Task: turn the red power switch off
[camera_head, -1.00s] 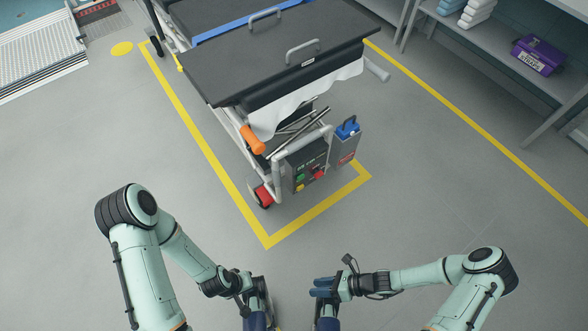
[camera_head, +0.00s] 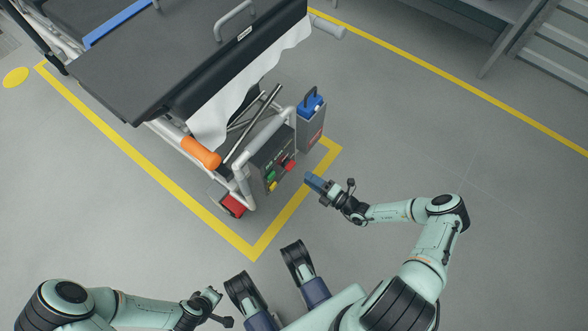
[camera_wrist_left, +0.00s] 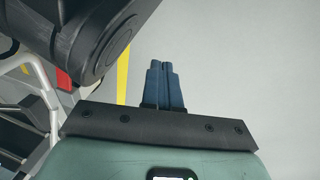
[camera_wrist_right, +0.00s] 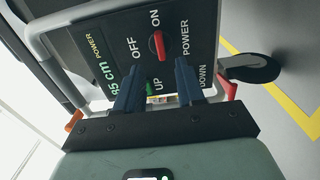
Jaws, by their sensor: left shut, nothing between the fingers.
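The red power switch (camera_wrist_right: 159,45) is a rotary knob on the dark control panel (camera_wrist_right: 205,22). Its bar lines up with the "ON" label; "OFF" is to one side. In the head view the switch (camera_head: 290,165) is on the box at the cart's end. My right gripper (camera_wrist_right: 160,68) is open and empty, pointing at the panel, with the knob just beyond the gap between its fingertips and apart from them. In the head view that gripper (camera_head: 314,183) is just right of the box. My left gripper (camera_wrist_left: 160,66) is shut and empty, away from the panel.
The panel also has a green button (camera_head: 270,175) and a yellow one (camera_head: 272,186). A grey case with a blue top (camera_head: 311,104) stands beside the box. The cart (camera_head: 165,60) has an orange handle (camera_head: 200,152) and red-marked caster. Open floor lies to the right.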

